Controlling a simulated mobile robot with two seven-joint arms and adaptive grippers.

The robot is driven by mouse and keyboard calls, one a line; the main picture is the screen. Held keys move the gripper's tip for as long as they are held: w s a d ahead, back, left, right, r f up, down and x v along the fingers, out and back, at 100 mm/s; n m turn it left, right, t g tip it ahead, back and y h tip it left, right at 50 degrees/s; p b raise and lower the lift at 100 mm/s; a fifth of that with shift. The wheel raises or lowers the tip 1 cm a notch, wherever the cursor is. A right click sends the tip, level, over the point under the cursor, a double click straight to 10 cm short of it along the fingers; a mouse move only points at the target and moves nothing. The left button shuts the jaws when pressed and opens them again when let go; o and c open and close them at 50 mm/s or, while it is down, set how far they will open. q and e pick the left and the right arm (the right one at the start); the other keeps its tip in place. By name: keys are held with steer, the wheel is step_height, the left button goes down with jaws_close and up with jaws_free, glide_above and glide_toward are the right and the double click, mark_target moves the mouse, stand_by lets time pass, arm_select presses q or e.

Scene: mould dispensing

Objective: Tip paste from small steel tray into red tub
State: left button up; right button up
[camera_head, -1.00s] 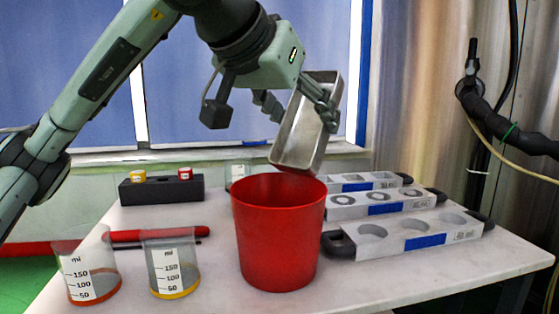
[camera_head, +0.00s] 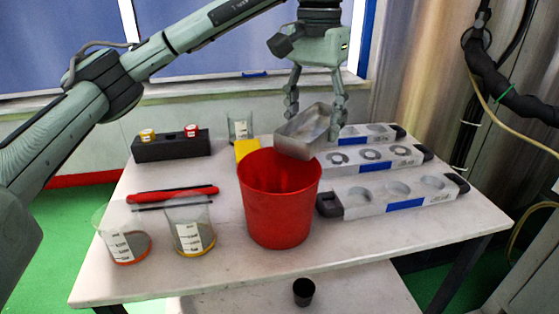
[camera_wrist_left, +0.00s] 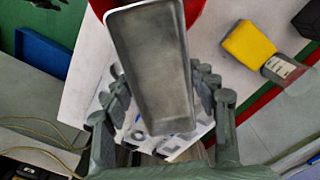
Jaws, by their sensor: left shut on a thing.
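The small steel tray (camera_head: 304,129) is held above the back right rim of the red tub (camera_head: 278,205), tilted slightly with its near end low over the rim. My left gripper (camera_head: 316,112) is shut on the tray, with a finger on each side. In the left wrist view the tray (camera_wrist_left: 153,70) fills the middle between the fingers, and its inside looks grey and bare; no paste can be made out. The red tub stands upright on the table, and its bottom inside is hidden. My right gripper is not in view.
Two measuring beakers, one with orange (camera_head: 127,245) and one with yellow (camera_head: 190,238) contents, stand left of the tub. Grey moulds (camera_head: 393,194) lie to the right. A black block (camera_head: 171,147), a yellow sponge (camera_head: 247,149) and another beaker (camera_head: 239,125) are behind.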

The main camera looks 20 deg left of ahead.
arm_select(q)
steer(key=shift+r, duration=2.05)
